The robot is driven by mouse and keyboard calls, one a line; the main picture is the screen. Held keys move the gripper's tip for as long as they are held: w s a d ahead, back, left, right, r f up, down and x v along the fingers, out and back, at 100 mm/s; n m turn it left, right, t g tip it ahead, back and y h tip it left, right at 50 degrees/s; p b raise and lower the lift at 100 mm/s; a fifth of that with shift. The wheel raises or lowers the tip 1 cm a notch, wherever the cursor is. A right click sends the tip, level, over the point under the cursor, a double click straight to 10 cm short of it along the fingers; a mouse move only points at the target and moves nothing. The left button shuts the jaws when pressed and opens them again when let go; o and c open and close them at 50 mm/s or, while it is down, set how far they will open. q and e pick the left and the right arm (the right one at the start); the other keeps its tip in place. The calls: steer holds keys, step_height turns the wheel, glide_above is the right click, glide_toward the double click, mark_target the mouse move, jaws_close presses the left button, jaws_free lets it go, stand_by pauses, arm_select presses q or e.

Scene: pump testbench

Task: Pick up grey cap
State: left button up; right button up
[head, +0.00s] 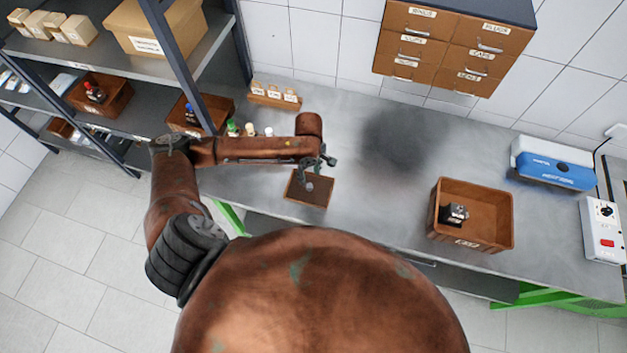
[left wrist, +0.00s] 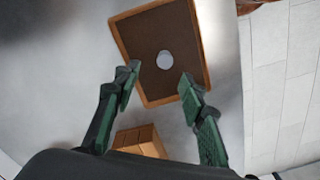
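The grey cap (head: 309,187) is a small round piece on a brown tray (head: 296,198) with a dark inside, near the front edge of the bench. In the left wrist view the cap (left wrist: 165,60) lies alone in the dark middle of the tray (left wrist: 197,40). My left gripper (head: 325,163) is over the far side of the tray in the head view. Its green fingers (left wrist: 160,73) are spread apart and empty in the left wrist view, with the cap seen just beyond and between the tips. My right gripper is in neither view.
A brown bin (head: 508,225) with a dark part (head: 454,214) stands on the right of the bench. A blue-and-white device (head: 553,163) stands behind it. A labelled wooden rack (head: 274,96) stands at the back. The bench between tray and bin is clear.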

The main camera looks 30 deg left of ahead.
mark_target(309, 185)
arm_select(q)
steer(key=f, duration=0.4)
steer(key=shift+s+d, duration=0.15)
steer(key=shift+s, duration=0.25)
step_height(309, 185, down, 2)
steer(key=shift+f, duration=0.25)
steer(key=c, duration=0.8)
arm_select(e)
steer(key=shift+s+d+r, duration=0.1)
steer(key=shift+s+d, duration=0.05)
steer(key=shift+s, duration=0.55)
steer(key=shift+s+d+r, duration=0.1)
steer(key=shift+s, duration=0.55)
